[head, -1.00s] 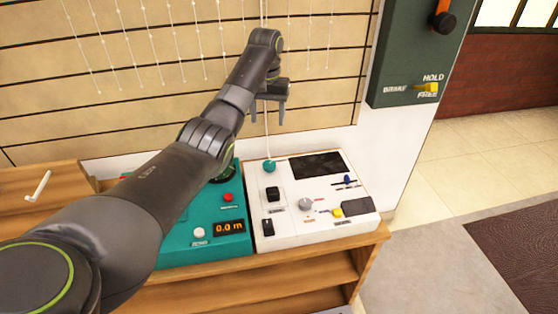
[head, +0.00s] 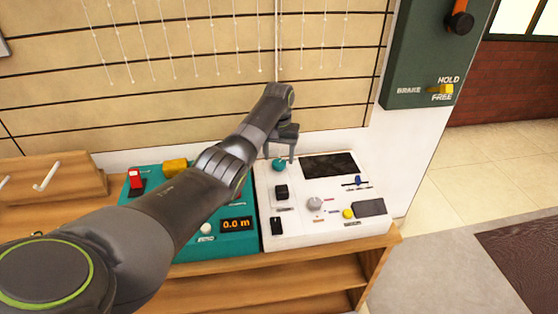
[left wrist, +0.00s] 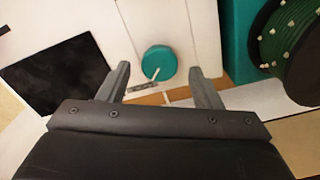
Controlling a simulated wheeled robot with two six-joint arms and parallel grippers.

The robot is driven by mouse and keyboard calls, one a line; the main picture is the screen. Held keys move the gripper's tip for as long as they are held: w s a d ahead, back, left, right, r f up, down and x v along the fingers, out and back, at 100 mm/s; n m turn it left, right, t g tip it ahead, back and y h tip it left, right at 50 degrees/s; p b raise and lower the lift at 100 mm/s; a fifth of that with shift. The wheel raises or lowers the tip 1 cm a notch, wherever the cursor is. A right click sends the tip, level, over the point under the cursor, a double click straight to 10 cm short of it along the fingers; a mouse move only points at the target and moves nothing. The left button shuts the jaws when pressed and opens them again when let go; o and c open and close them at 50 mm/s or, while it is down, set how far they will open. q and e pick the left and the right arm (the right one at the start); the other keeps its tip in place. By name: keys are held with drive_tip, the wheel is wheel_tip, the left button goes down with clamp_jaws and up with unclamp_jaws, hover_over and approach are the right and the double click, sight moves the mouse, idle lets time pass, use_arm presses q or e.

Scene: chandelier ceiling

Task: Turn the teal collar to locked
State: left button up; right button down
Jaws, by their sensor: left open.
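The teal collar (head: 279,165) is a small round knob at the back left of the white panel (head: 268,222). In the left wrist view the collar (left wrist: 159,62) shows as a teal disc with a pale pointer toward a small label plate (left wrist: 143,87), whose lettering is too small to read. My left gripper (head: 281,158) is just above the collar, its fingers pointing down. In the left wrist view its open fingers (left wrist: 160,69) stand either side of the collar, with gaps, holding nothing. My right gripper is not in view.
A teal console (head: 215,249) with a 0.0 m display stands left of the white panel. The panel also carries a black switch (head: 282,192), a grey knob (head: 314,204) and a dark screen (head: 328,165). A green brake box (head: 420,50) hangs at right. A cable reel (left wrist: 290,40) is nearby.

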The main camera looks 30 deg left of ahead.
use_arm(q)
drive_tip(key=shift+f, duration=0.95)
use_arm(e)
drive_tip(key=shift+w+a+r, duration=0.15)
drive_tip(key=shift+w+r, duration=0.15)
use_arm(q)
drive_tip(key=c, duration=1)
drive_tip(key=shift+r, duration=0.1)
